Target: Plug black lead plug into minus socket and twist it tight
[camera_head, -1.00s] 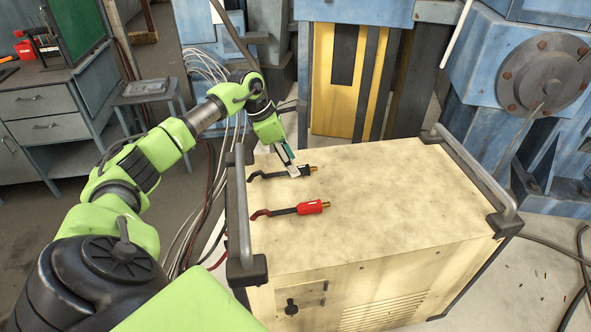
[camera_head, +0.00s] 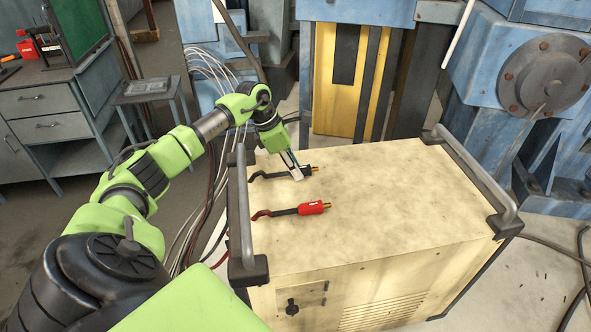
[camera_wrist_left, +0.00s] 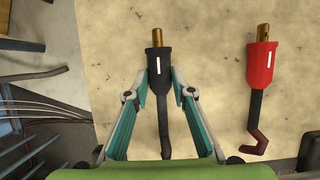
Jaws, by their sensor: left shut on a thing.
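The black lead plug (camera_head: 308,170) lies on top of the cream machine box (camera_head: 400,200), its brass tip pointing right in the head view. My left gripper (camera_head: 297,173) is down at the plug. In the left wrist view the fingertips (camera_wrist_left: 160,82) are shut on the black plug (camera_wrist_left: 158,60) at its rear end, with the black lead running back between the fingers. The red plug (camera_head: 312,207) lies apart on the same top, and it also shows in the left wrist view (camera_wrist_left: 261,75). The minus socket cannot be made out. My right gripper is not in view.
Grey handle bars (camera_head: 240,215) and (camera_head: 475,172) rise along both ends of the box top. The top right of the plugs is clear. A knob (camera_head: 291,307) sits on the box front. A grey workbench (camera_head: 60,110) stands at the left.

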